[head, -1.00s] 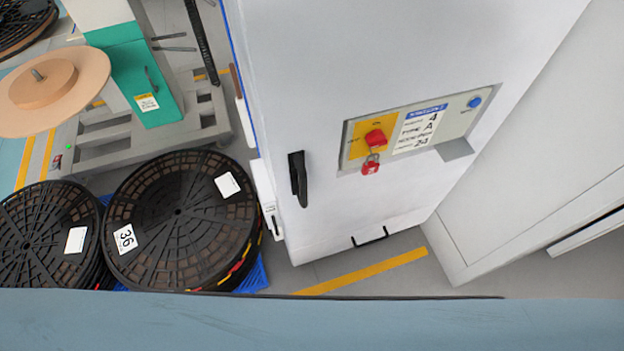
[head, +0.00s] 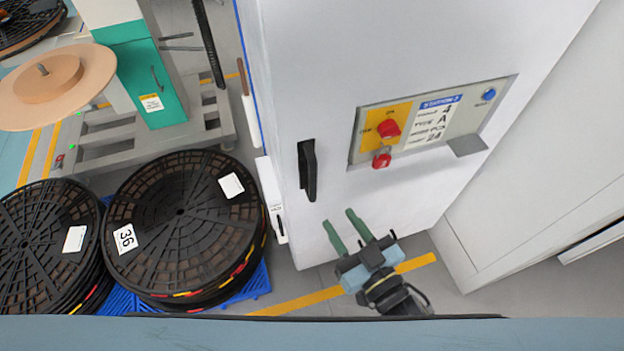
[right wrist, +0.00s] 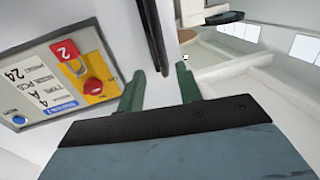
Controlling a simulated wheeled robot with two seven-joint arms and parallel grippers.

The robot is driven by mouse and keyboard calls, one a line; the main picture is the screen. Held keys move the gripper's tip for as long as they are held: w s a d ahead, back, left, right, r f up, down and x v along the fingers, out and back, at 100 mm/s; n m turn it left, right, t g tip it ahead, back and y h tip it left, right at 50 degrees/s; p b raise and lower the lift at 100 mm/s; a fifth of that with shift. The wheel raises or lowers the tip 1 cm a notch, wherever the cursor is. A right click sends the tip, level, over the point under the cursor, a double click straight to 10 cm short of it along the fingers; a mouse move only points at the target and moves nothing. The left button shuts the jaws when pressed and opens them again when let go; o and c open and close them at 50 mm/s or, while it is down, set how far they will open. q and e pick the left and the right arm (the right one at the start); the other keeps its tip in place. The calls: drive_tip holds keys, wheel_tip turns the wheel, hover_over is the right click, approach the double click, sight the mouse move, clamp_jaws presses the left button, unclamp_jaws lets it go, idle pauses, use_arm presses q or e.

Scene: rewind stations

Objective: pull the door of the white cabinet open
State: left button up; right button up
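The white cabinet (head: 330,90) stands in the middle of the head view, its door shut. Its black handle (head: 307,170) is upright at the left edge of the front; in the right wrist view the handle (right wrist: 153,35) is ahead, between the lines of the two fingers. A control panel (head: 432,120) with a red padlock sits to the right of the handle. My right gripper (head: 341,226) has green fingers, is open and empty, and is below and right of the handle, apart from it. In the right wrist view the gripper (right wrist: 160,85) shows its two fingers spread. My left gripper is not in view.
Stacked black reels (head: 185,225) lie on a blue pallet (head: 255,283) left of the cabinet. A green and white machine (head: 145,75) stands behind them. A white wall or cabinet (head: 540,190) is on the right. Floor with a yellow line (head: 300,300) lies in front.

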sight(315, 184)
drive_tip(key=x, duration=1.2)
drive_tip(key=shift+f+b, duration=0.1)
drive_tip(key=shift+b, duration=0.3)
clamp_jaws()
